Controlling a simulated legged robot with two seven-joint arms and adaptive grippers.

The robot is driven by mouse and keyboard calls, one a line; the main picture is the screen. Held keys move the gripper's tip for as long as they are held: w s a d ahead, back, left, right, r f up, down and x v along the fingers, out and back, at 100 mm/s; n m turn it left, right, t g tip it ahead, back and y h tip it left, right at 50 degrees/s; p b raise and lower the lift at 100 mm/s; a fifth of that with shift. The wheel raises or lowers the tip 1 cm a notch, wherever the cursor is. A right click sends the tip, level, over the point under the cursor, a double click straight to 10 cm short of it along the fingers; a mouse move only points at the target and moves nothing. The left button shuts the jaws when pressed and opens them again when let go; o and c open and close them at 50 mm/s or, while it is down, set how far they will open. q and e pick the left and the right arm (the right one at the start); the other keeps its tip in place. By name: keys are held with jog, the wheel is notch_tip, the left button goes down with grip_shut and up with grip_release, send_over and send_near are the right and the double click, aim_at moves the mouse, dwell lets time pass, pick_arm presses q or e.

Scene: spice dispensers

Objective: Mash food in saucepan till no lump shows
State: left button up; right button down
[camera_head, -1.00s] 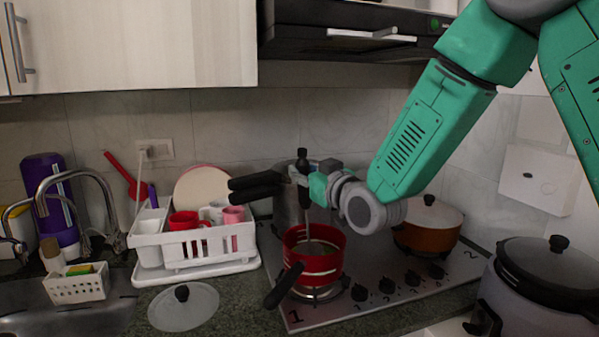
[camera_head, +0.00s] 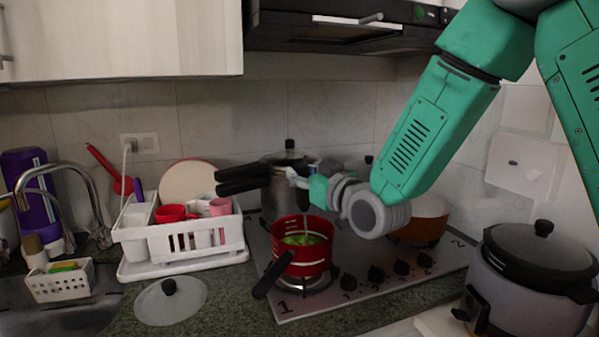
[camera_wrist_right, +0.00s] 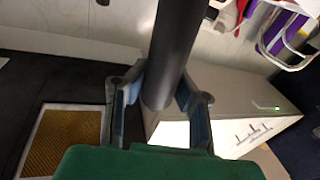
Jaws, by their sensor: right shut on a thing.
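The red saucepan (camera_head: 303,262) stands on the front left burner of the hob, its dark handle pointing toward the lower left. Green food (camera_head: 298,240) shows inside it, with uneven lighter pieces; the rest is hidden by the rim. My right gripper (camera_head: 301,180) is above the saucepan, shut on the masher's dark handle. The masher's thin shaft (camera_head: 305,224) goes down into the saucepan; its head is hidden. In the right wrist view, the dark round handle (camera_wrist_right: 177,45) lies between the two fingers (camera_wrist_right: 158,104). My left gripper is not in view.
A steel pot (camera_head: 289,198) stands behind the saucepan and an orange pot (camera_head: 424,220) to its right. A glass lid (camera_head: 171,303) lies on the counter at left, before the white dish rack (camera_head: 183,238). A large cooker (camera_head: 530,285) stands at right.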

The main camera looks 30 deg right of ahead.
notch_tip(320, 180, down, 2)
jog(key=shift+f+b, duration=0.1)
jog(key=shift+b, duration=0.6)
jog(key=shift+r+p, duration=1.85)
jog(key=shift+r, duration=0.55)
jog(key=shift+f, duration=0.15)
jog(key=shift+w+d, duration=0.1)
jog(key=shift+w, duration=0.05)
jog(key=shift+w+d, duration=1.1)
